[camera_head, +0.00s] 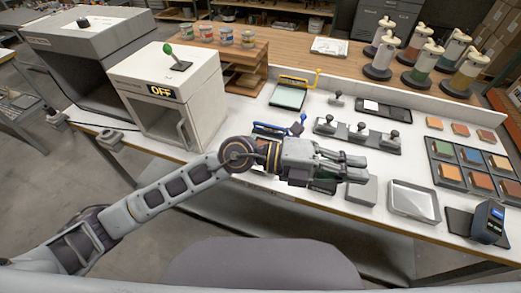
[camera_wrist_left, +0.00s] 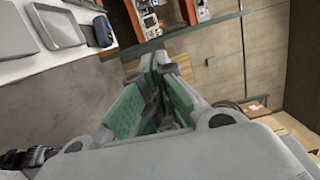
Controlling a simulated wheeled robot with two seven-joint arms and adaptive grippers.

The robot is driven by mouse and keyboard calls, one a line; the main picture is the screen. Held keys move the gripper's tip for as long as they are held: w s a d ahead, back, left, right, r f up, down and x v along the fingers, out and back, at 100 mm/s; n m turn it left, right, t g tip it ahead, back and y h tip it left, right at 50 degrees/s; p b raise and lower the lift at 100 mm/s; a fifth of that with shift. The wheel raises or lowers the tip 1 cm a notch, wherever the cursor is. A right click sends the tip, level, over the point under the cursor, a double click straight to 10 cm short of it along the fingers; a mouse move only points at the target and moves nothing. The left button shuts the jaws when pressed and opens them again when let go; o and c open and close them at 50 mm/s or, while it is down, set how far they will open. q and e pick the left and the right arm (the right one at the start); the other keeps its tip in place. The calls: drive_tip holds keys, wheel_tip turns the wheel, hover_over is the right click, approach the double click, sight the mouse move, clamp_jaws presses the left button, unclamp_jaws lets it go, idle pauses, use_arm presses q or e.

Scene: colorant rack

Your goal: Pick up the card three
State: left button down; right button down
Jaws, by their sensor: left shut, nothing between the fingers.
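Small coloured cards lie at the right of the white table; I cannot tell which is card three. Loose cards, one orange (camera_head: 434,122), one brown-orange (camera_head: 460,129) and one rust (camera_head: 486,136), lie in a row. Below them a dark tray (camera_head: 464,161) holds several more cards in compartments. My left gripper (camera_head: 362,168) reaches in over the table's front part, well left of the cards. It is shut and empty; its green finger pads (camera_wrist_left: 160,95) show in the left wrist view. My right gripper is out of view.
A shallow metal tray (camera_head: 414,201) and a dark device with a screen (camera_head: 487,222) stand near the front edge. A grey stand with knobs (camera_head: 357,137) is behind my gripper. A white box marked OFF (camera_head: 165,93) is at left; several pump bottles (camera_head: 422,62) stand behind.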

use_arm(q)
drive_tip(key=a+f+m+y, duration=0.1)
drive_tip(key=a+f+y, duration=0.25)
drive_tip(key=f, duration=0.35)
drive_tip(key=a+f+m+y, duration=0.2)
drive_tip(key=f+y, duration=0.3)
drive_tip(key=f, duration=0.2)
drive_tip(key=w+a+f+t+y, duration=0.2)
drive_tip(key=w+a+f+y, duration=0.1)
drive_tip(key=a, duration=0.5)
drive_tip(key=w+a+f+n+t+y, duration=0.1)
drive_tip(key=w+a+f+t+y, duration=0.1)
drive_tip(key=w+a+f+y, duration=0.2)
drive_tip(key=w+a+y, duration=0.2)
drive_tip(key=w+a, duration=0.1)
drive_tip(key=a, duration=0.1)
drive_tip(key=shift+w+a+n+t, duration=0.25)
drive_tip(key=shift+w+n+t, duration=0.05)
drive_tip(key=shift+t, duration=0.1)
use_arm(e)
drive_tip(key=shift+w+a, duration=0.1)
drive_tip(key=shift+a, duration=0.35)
use_arm(q)
drive_tip(key=shift+w+d, duration=0.1)
drive_tip(key=shift+w, duration=0.05)
